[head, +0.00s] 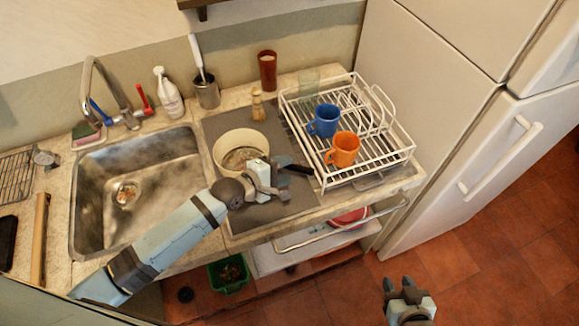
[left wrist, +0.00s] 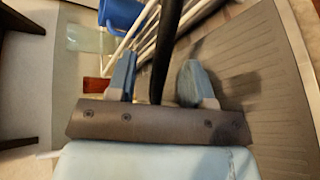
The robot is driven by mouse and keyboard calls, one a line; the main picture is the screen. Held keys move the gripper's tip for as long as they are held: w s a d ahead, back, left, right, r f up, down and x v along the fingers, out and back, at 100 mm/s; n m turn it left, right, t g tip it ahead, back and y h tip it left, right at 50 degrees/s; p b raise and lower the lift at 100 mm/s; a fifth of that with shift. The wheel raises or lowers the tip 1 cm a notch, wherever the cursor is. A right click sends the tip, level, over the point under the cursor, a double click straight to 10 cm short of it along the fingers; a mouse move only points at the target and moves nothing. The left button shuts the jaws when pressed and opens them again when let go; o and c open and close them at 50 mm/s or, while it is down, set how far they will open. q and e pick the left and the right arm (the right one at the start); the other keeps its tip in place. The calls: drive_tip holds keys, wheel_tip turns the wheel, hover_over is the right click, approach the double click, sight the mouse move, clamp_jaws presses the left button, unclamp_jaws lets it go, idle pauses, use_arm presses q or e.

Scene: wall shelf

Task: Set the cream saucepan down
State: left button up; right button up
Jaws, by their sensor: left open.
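The cream saucepan (head: 228,142) stands upright on the grey mat (head: 224,124), between the sink and the dish rack. It seems to rest on the mat. My left arm and gripper hide its front right edge. Its black handle (head: 299,169) points right, towards the rack. My left gripper (head: 277,180) is open at the handle. In the left wrist view the handle (left wrist: 166,45) runs between the two spread fingers (left wrist: 160,80), with gaps on both sides. My right gripper (head: 398,283) is empty, with its fingers apart, above the floor at the lower right.
The white dish rack (head: 374,172) holds a blue mug (head: 323,121) and an orange mug (head: 342,150), close right of the handle. A small brush (head: 257,105) stands behind the saucepan. The steel sink (head: 150,170) lies left. The mat's front part is clear.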

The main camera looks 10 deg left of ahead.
use_arm(q)
drive_tip(key=v, duration=0.9)
drive_tip(key=shift+s+a+b, duration=0.2)
drive_tip(key=shift+b, duration=0.25)
use_arm(e)
drive_tip(key=shift+a+f, duration=0.1)
drive_tip(key=shift+f, duration=0.35)
use_arm(q)
drive_tip(key=shift+r, duration=0.1)
drive_tip(key=shift+s, duration=0.1)
